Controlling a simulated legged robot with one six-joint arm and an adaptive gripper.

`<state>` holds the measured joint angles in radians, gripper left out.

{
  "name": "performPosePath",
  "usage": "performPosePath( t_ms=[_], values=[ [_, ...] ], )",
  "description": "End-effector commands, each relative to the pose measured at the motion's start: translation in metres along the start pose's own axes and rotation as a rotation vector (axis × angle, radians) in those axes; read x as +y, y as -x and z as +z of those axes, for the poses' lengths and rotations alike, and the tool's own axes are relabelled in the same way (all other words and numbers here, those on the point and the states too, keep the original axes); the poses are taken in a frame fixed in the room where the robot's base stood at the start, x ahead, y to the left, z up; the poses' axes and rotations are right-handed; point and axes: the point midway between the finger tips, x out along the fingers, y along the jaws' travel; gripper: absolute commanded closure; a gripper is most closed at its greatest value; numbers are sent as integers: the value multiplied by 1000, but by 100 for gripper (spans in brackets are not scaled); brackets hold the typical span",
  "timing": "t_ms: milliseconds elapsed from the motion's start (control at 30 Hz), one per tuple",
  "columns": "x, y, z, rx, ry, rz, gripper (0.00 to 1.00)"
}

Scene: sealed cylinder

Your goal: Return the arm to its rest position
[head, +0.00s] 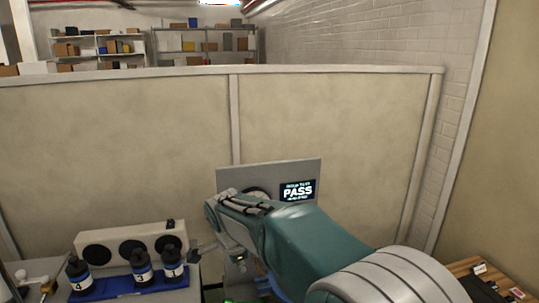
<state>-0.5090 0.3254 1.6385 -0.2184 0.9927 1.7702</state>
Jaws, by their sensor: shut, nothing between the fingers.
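My arm reaches in from the lower right of the head view, with teal and white links. My gripper (203,251) is at the left end of the arm, small and dark, beside the numbered bottles and in front of the grey panel. It looks shut, with nothing visible in it. The arm is extended forward and hides part of the panel and the bench below it.
A grey panel (232,178) has a screen (298,191) reading PASS. Black bottles (142,267) stand on a blue tray (118,290) before a white block with round holes (128,243). A beige partition (110,150) stands behind. A wooden surface (465,267) is at lower right.

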Motion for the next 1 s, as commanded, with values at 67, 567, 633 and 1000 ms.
performPosePath(
  t_ms=[67, 567, 633, 1000],
  values=[
    [20, 22, -27, -7, 74, -18, 100],
    [169, 97, -114, 26, 621, -130, 100],
    [192, 102, -120, 42, 697, -145, 100],
    [294, 102, -124, 150, 1069, -190, 100]
  ],
)
